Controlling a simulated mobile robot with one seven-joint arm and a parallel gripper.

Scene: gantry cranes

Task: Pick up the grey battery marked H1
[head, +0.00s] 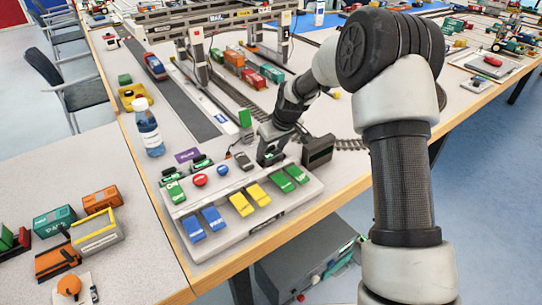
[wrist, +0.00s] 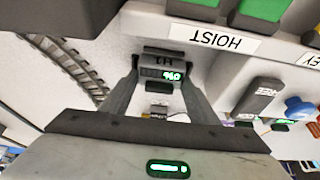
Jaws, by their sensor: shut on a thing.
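The grey battery marked H1 (wrist: 163,60) sits between my fingers in the wrist view, with its marking upside down and a small lit green display below it. My gripper (wrist: 162,82) is shut on it, one finger at each side. In the head view my gripper (head: 270,156) is low at the back edge of the control console, and I cannot make out the battery there. I cannot tell whether the battery is clear of the surface under it.
The control console (head: 250,222) has blue, yellow and green switches. A grey piece marked FREE (wrist: 262,95) is close beside my gripper. A dark box (head: 318,151) stands to the right. A water bottle (head: 149,130) stands to the left, and gantry cranes and tracks lie behind.

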